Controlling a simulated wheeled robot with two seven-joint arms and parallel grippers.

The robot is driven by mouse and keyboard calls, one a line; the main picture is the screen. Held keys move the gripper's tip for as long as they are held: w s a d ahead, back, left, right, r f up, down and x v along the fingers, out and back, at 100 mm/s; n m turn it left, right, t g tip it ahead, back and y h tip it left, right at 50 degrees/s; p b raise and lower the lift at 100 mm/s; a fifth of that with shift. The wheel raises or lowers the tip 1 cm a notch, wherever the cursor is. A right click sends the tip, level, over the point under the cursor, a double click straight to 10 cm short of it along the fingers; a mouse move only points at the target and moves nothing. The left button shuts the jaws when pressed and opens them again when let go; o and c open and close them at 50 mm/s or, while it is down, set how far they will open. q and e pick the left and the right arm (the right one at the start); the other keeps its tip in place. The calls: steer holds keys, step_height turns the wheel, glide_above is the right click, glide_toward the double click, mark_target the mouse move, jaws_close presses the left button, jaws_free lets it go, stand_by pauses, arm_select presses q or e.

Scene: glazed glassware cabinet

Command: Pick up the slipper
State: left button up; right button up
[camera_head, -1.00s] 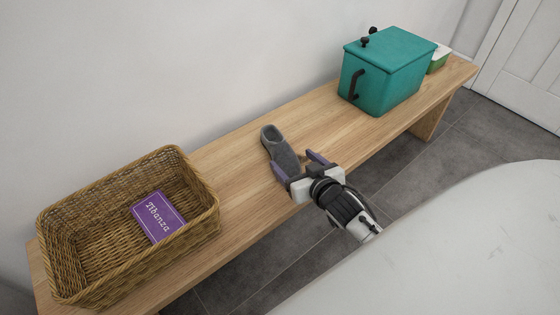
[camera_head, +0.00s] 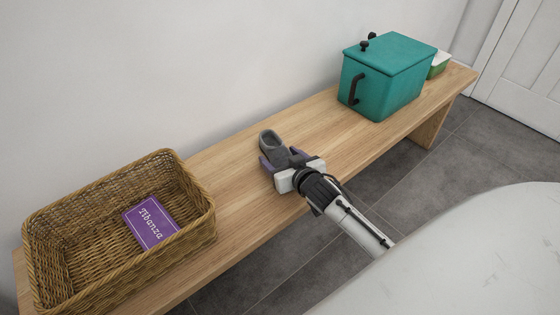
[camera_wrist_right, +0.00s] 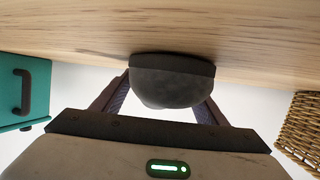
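The grey slipper (camera_head: 272,146) lies on the wooden bench, its open end toward the wall. My right gripper (camera_head: 281,158) reaches over the bench's front edge, with a purple finger on each side of the slipper. In the right wrist view the slipper (camera_wrist_right: 171,80) shows between the two fingers of the right gripper (camera_wrist_right: 165,100). The fingers stand apart around it, and I see no clear contact. The slipper still rests on the bench. My left gripper is not in view.
The wooden bench (camera_head: 325,125) runs along the wall. A wicker basket (camera_head: 190,235) with a purple card (camera_head: 150,222) stands at the left. A teal box (camera_head: 385,80) with dark handles and a small green-and-white container (camera_head: 438,66) stand at the right. A white surface (camera_head: 470,260) fills the lower right.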

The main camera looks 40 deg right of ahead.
steer(key=c, duration=0.7)
steer(key=shift+r, duration=0.1)
